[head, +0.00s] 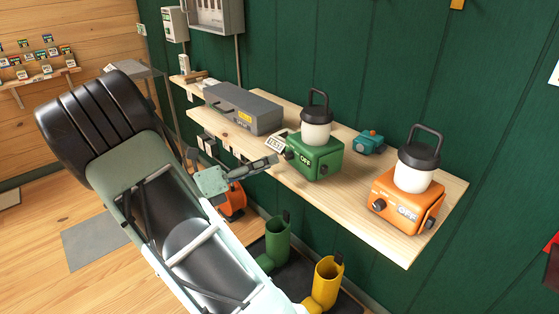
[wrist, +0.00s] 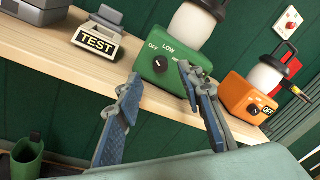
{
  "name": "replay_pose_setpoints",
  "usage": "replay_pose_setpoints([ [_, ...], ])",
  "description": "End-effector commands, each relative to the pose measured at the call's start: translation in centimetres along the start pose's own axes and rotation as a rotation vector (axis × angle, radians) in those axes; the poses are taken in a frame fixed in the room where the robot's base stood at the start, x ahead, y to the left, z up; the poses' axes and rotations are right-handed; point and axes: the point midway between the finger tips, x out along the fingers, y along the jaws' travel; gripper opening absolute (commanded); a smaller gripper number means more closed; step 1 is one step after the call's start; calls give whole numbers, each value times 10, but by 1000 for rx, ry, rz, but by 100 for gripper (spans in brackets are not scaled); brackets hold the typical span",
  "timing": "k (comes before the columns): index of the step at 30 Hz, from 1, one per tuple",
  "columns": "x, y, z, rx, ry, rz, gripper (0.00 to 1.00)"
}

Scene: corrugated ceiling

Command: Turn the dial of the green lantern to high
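The green lantern (head: 316,160) stands upright on the wooden shelf, with a white globe and black top handle. In the wrist view the green lantern (wrist: 178,78) shows its black dial (wrist: 160,65), with OFF and LOW printed above it. A third label at the right is partly hidden by a finger. The dial's small white mark seems to lean toward OFF, but it is too small to be sure. My gripper (wrist: 158,76) is open and empty, its fingers either side of the dial in this view. In the head view my gripper (head: 264,163) is just left of the lantern, apparently not touching it.
An orange lantern (head: 405,200) stands on the shelf (head: 372,215) to the right, with a small teal item (head: 371,142) behind. A TEST sign (head: 275,142) and a grey box (head: 243,108) are to the left. Green and yellow boots (head: 325,283) stand below.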

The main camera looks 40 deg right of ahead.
Motion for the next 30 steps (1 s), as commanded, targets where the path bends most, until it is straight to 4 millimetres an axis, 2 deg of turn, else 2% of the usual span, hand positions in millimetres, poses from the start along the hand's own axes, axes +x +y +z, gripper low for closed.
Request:
replay_pose_setpoints([
  [3, 22, 0, -1, 2, 2, -1, 35],
  [9, 43, 0, 0, 2, 0, 0, 35],
  [20, 48, 0, 0, 1, 0, 1, 35],
  [30, 48, 0, 0, 2, -1, 1, 0],
])
